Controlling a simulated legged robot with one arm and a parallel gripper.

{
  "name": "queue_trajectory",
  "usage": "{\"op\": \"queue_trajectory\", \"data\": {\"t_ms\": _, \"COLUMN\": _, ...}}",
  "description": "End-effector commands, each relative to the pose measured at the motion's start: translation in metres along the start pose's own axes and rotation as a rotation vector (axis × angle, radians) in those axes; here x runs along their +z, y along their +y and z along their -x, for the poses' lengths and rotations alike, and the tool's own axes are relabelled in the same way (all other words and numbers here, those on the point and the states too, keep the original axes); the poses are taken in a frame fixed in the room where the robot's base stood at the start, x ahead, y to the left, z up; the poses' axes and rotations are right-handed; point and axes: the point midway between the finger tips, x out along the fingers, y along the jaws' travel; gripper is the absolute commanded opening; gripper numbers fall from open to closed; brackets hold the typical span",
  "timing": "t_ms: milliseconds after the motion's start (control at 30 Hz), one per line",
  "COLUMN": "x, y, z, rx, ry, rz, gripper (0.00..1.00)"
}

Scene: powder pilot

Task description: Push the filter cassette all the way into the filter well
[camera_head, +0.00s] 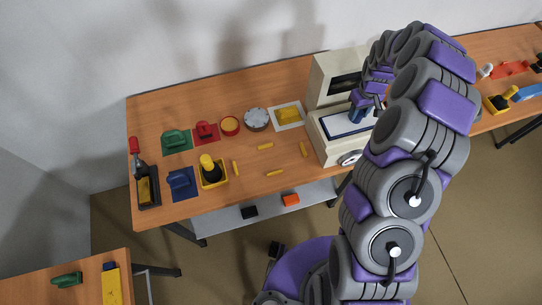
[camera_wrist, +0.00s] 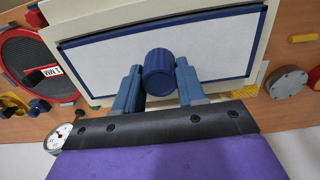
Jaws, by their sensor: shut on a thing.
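The filter cassette (camera_wrist: 105,62) is a white panel with a blue frame and a round blue knob (camera_wrist: 158,73). It lies in the cream-coloured opening of the machine, the filter well (camera_wrist: 62,12). In the head view the cassette (camera_head: 340,124) shows on the lower front part of the machine, partly covered by my arm. My gripper (camera_wrist: 158,84) has its two blue fingers on either side of the knob and is shut on it. My gripper (camera_head: 367,106) is partly hidden in the head view. How deep the cassette sits is hard to tell.
The cream machine (camera_head: 330,70) has a tall back part and a dial gauge (camera_head: 350,158) at its front. Left of it on the wooden table (camera_head: 240,90) lie a grey disc (camera_head: 256,118), yellow sticks (camera_head: 265,146) and coloured blocks. Another table (camera_head: 95,262) stands at lower left.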

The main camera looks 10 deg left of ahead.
Motion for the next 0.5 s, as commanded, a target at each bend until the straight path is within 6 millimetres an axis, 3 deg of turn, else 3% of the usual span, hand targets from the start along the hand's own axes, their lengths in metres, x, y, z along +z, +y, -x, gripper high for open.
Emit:
{"op": "queue_trajectory", "data": {"t_ms": 233, "x": 0.0001, "y": 0.0001, "z": -0.0047, "rx": 0.000, "ry": 0.000, "rz": 0.000, "gripper": 0.00}}
{"op": "queue_trajectory", "data": {"t_ms": 267, "x": 0.0000, "y": 0.0001, "z": -0.0045, "rx": 0.000, "ry": 0.000, "rz": 0.000, "gripper": 0.41}}
{"op": "queue_trajectory", "data": {"t_ms": 500, "x": -0.0002, "y": 0.0002, "z": -0.0043, "rx": 0.000, "ry": 0.000, "rz": 0.000, "gripper": 0.64}}
